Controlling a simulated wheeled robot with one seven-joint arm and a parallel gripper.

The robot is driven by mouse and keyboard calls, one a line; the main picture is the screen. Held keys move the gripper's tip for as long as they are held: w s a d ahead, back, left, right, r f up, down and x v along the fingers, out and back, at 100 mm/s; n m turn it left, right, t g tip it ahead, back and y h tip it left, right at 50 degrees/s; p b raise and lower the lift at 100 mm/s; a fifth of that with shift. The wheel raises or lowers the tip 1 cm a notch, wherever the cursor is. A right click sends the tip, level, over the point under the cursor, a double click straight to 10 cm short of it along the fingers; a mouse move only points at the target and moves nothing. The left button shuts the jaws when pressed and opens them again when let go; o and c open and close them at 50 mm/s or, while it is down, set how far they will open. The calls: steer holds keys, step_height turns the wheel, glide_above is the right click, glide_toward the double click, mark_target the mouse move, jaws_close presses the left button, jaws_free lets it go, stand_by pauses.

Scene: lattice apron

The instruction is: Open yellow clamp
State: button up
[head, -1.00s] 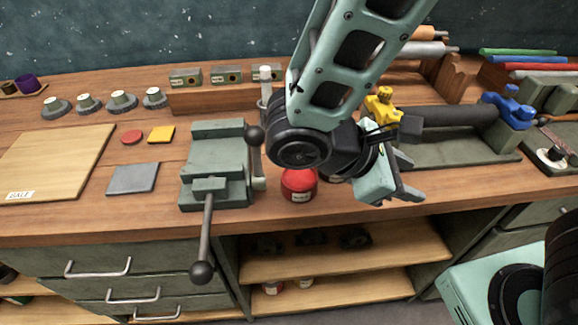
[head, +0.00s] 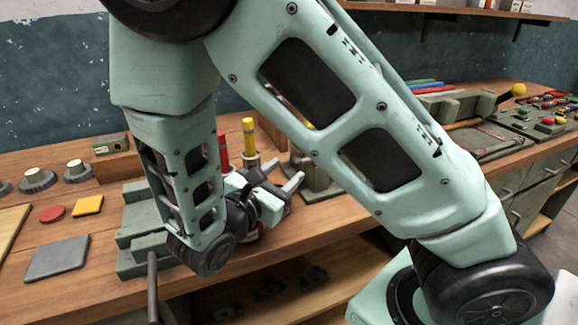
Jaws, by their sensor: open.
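The yellow clamp does not show in the head view; my arm crosses the picture and covers much of the bench where the fixture stands. One end of a grey-green fixture (head: 318,182) shows just right of my gripper. My gripper (head: 284,177) is open, with nothing seen between its fingers. It is over the bench near the front edge, pointing up and to the right. An upright yellow handle (head: 248,136) and a red one (head: 222,150) stand behind it; they look like tools in holders.
A grey-green vise (head: 140,222) stands left of my gripper, partly covered by my arm. A yellow-knobbed lever (head: 518,90) stands far right.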

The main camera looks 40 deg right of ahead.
mark_target(293, 164)
steer(key=shift+x, duration=1.55)
jaws_close()
steer(key=shift+r+p, duration=0.1)
steer(key=shift+p, duration=0.2)
